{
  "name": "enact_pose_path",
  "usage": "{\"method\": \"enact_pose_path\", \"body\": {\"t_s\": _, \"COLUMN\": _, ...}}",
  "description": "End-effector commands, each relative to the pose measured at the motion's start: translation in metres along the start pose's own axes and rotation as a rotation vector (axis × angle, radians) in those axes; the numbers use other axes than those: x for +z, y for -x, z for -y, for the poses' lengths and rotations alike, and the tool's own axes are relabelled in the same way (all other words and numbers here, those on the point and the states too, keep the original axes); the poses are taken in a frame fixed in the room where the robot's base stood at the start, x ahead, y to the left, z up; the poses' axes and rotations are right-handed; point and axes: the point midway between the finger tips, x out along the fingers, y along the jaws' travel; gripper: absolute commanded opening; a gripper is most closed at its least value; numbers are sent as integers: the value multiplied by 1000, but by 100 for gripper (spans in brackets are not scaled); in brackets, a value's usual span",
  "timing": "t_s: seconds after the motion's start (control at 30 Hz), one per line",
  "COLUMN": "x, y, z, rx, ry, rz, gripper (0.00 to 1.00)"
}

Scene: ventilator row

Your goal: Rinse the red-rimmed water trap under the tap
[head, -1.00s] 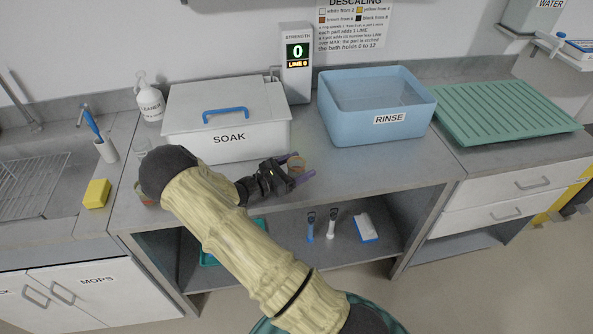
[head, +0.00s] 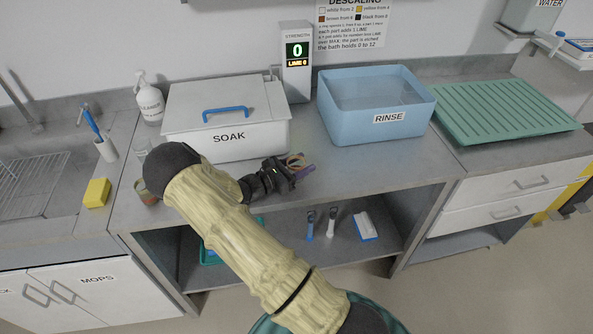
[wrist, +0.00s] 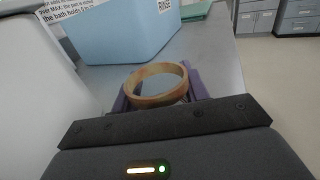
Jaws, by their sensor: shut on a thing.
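My gripper (head: 298,168) is shut on a round, cup-like water trap (wrist: 157,85) with an orange-brown rim, between its purple fingers. Whether that rim counts as red is hard to tell. In the head view the trap is mostly hidden by the gripper, just right of the SOAK bath and over the counter. A second small vessel with a brownish rim (head: 146,192) stands at the counter's left, partly behind my arm. The grey tap (head: 27,113) rises behind the sink at the far left, well away from my gripper.
The lidded white SOAK bath (head: 228,122) and the blue RINSE tub (head: 376,112) stand at the back. A green drainer (head: 505,110) is at right. A yellow sponge (head: 97,192), brush holder (head: 107,150) and bottle (head: 149,102) are at left. The front-right counter is clear.

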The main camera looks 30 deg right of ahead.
Motion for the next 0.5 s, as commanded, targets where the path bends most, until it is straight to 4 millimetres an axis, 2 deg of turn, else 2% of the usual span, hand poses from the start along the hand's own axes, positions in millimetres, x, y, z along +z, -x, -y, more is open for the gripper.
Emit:
{"method": "enact_pose_path", "body": {"t_s": 0.27, "x": 7, "y": 0, "z": 0, "rx": 0, "ry": -2, "rz": 0, "gripper": 19}}
{"method": "enact_pose_path", "body": {"t_s": 0.5, "x": 43, "y": 0, "z": -1, "rx": 1, "ry": -5, "rz": 0, "gripper": 19}}
